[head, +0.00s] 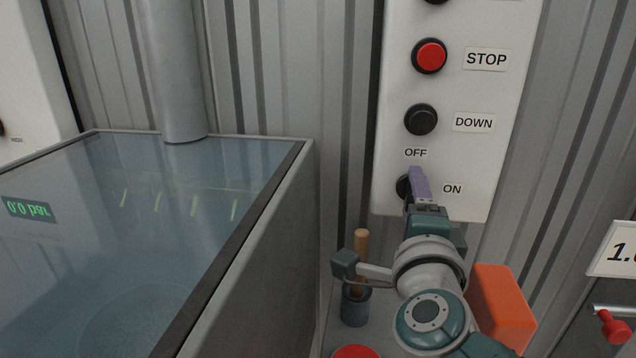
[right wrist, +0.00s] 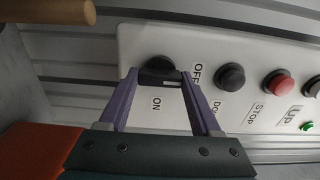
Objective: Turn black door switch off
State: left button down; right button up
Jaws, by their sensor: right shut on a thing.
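The black door switch (head: 403,187) is a round black rotary knob at the bottom of a white control panel (head: 480,205). An OFF label is above it and an ON label to its right. My right gripper (head: 416,178) is at the switch, its purple fingers partly covering it. In the right wrist view the knob (right wrist: 157,66) sits between the two fingertips of my right gripper (right wrist: 160,75), which is shut on it. A short pale mark shows on the knob; which label it points to is unclear. My left gripper is in neither view.
Above the switch are a black DOWN button (head: 421,119) and a red STOP button (head: 430,55). A glass-topped tank (head: 310,190) stands at left. A wooden handle (head: 361,245) in a dark cup (head: 355,307) and an orange block (head: 502,305) are below the panel.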

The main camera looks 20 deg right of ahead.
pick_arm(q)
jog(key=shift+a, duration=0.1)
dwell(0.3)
pick_arm(e)
jog(key=o, duration=1.4)
